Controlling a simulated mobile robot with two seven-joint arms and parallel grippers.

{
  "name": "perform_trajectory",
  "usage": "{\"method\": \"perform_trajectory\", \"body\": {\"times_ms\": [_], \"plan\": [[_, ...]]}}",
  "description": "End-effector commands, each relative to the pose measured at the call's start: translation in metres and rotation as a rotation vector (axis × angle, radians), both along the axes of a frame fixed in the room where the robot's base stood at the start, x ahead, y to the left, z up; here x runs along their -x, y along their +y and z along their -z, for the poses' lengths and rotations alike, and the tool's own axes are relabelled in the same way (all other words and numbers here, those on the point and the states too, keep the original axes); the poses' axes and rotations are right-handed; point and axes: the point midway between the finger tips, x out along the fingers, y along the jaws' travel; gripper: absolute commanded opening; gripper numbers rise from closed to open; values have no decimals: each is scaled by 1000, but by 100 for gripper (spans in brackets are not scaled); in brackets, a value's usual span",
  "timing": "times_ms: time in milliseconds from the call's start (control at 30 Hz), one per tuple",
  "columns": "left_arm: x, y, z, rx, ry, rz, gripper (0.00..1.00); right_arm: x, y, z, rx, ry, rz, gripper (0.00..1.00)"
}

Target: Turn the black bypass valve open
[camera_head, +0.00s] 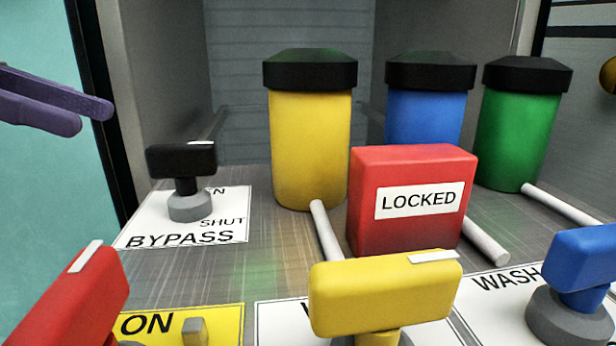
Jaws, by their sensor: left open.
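The black bypass valve (181,161) has a bar handle lying roughly left to right, with a white mark near its right end. It stands on a grey round base (190,207) on a white plate (160,226) lettered BYPASS. SHUT is readable at the plate's right; a word above it, ending in N, is partly hidden by the valve. My left gripper (95,116), with purple fingers, is at the left edge, above and left of the valve. It is open, empty and apart from the valve. My right gripper is not in view.
Yellow (311,145), blue (425,110) and green (519,130) black-capped canisters stand behind. A red LOCKED block (412,210) is right of the bypass plate. Red (75,295), yellow (385,290) and blue (585,265) valves stand in front. A grey wall rises behind the bypass valve.

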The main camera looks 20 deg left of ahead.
Motion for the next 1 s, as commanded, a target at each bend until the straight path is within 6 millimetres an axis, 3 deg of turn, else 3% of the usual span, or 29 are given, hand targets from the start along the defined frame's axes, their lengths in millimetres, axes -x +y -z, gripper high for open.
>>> {"method": "perform_trajectory", "body": {"times_ms": [167,500,1000], "plan": [[-8,-15,9,-7,0,8,50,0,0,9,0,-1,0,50],[-38,-63,32,-4,-2,6,50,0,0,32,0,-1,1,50],[-47,-78,37,0,1,2,50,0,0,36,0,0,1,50]]}}
